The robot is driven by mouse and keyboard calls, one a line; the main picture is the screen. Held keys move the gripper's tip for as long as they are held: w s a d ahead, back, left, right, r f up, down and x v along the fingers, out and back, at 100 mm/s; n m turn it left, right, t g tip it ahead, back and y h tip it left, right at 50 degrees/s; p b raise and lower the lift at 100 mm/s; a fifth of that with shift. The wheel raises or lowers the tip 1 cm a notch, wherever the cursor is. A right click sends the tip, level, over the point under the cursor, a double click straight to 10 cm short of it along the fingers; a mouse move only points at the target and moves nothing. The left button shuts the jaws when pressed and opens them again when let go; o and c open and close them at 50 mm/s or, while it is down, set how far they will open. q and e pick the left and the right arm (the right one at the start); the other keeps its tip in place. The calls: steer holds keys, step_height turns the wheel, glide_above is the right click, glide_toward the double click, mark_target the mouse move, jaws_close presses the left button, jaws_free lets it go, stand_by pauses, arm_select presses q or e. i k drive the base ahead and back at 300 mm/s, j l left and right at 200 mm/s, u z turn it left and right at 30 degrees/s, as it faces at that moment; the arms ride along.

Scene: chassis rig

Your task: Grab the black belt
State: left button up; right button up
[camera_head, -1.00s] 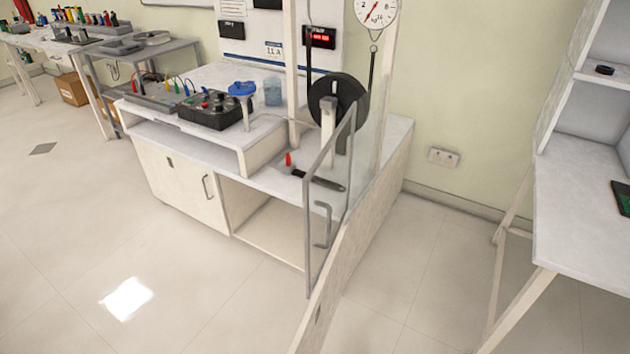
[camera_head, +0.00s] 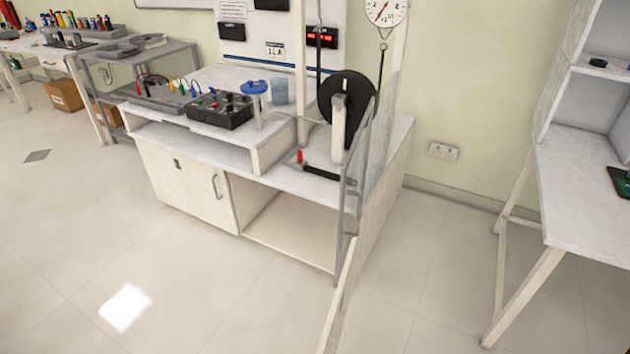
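The black belt shows as dark strap runs beside a black wheel (camera_head: 343,96) on the white bench. One run (camera_head: 319,45) hangs on the left in front of the back panel. The other run (camera_head: 382,68) rises on the right toward the hook under a round dial scale (camera_head: 386,9). The belt's lower part cannot be told apart from the wheel. A grey-framed clear panel (camera_head: 354,185) stands at a steep angle in front of the wheel's right side. Neither of my grippers is in view.
The bench (camera_head: 290,178) holds a black control box (camera_head: 222,111), a blue-lidded item (camera_head: 256,88) and a red-and-black tool (camera_head: 322,172). A white shelf unit (camera_head: 585,200) stands at the right. The floor in front and left is clear.

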mark_target(318, 172)
steer(key=j+z, duration=0.45)
steer(key=j, duration=1.8)
steer(key=i+j+z, duration=0.2)
steer(key=i+j, duration=0.35)
steer(key=i+j+z, duration=0.25)
steer(key=i+j, duration=0.25)
steer(key=j, duration=0.1)
